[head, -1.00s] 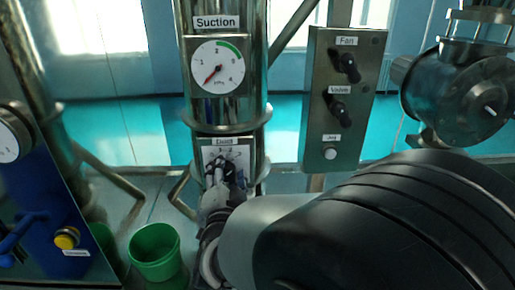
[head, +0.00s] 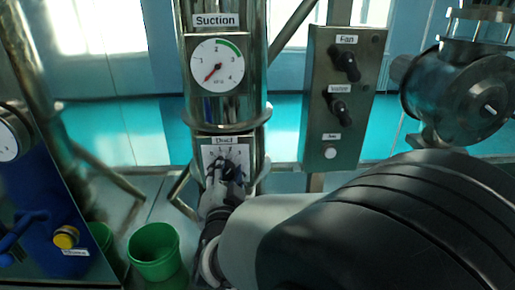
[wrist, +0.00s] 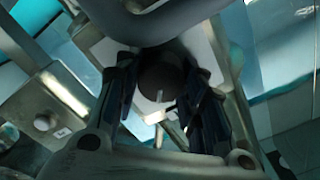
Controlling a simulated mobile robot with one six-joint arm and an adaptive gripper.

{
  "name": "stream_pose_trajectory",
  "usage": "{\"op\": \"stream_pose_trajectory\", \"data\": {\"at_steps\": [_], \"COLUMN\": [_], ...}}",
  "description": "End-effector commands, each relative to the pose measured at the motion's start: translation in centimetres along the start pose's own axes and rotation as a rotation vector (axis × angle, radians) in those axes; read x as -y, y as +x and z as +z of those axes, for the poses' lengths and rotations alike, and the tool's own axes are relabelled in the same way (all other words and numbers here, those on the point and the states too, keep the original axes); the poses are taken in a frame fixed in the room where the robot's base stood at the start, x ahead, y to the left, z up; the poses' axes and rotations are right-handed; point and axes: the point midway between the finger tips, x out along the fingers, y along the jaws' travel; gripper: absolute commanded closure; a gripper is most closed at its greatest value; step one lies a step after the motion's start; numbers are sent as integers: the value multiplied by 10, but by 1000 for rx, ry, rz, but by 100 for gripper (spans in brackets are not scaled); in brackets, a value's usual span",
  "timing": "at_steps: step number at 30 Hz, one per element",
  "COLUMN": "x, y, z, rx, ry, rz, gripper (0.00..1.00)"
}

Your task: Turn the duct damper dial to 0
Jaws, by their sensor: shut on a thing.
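The duct damper dial plate (head: 238,154), a white scale under the "Duct" label, is on the steel column below the suction gauge. My gripper (head: 222,172) is in front of the plate and covers its lower part. In the wrist view the round dark dial knob (wrist: 162,82), with a pale pointer line, sits between the two fingers of my gripper (wrist: 162,108). The fingers are shut on the knob. The number the pointer stands at is too small and too covered to read.
The suction gauge (head: 217,64) is just above the dial. A panel (head: 321,110) with Fan and Valve knobs and a button is to the right. A green bucket (head: 154,252) stands at lower left, beside a blue machine (head: 45,215). A steel valve body (head: 455,95) is at far right.

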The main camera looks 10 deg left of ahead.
Motion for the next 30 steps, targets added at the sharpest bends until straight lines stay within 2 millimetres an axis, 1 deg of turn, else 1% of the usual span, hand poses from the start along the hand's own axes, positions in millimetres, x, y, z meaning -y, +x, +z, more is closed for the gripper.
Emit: {"op": "stream_pose_trajectory", "data": {"at_steps": [30], "x": [5], "y": [0], "z": [0], "rx": [-2], "ry": [-943], "rz": [0], "gripper": [87]}}
